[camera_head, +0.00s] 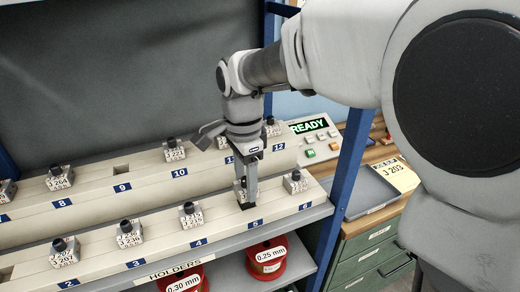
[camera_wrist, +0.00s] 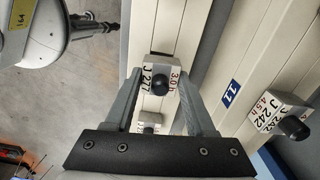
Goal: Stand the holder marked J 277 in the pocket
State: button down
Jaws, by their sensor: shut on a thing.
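The holder marked J 277 (camera_wrist: 170,72) is a small pale block with a black knob, and its label also reads 3.0. In the wrist view it sits between the tips of my gripper (camera_wrist: 158,84), which is shut on it. In the head view my gripper (camera_head: 246,190) points down over the front rail by label 5 (camera_head: 255,223). The held holder (camera_head: 238,186) shows partly there, with a finger in front. A dark pocket opening (camera_head: 247,206) shows just below the fingertips. I cannot tell whether the holder's base is in it.
Other holders stand nearby on the front rail, at label 4 (camera_head: 190,214) and label 6 (camera_head: 295,181). Holder J 242 (camera_wrist: 278,112) stands by label 11 in the wrist view. An empty pocket (camera_head: 121,169) shows near label 9. A blue post (camera_head: 350,165) rises right of the rails.

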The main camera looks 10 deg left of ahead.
jog(key=shift+f+b, duration=0.7)
jog(key=shift+f, duration=0.6)
jog(key=shift+c, duration=0.8)
grip_release()
notch_tip(320, 180, up, 7)
jog(key=shift+r+p, duration=0.15)
jog(key=shift+p, duration=0.4)
jog(key=shift+r, duration=0.15)
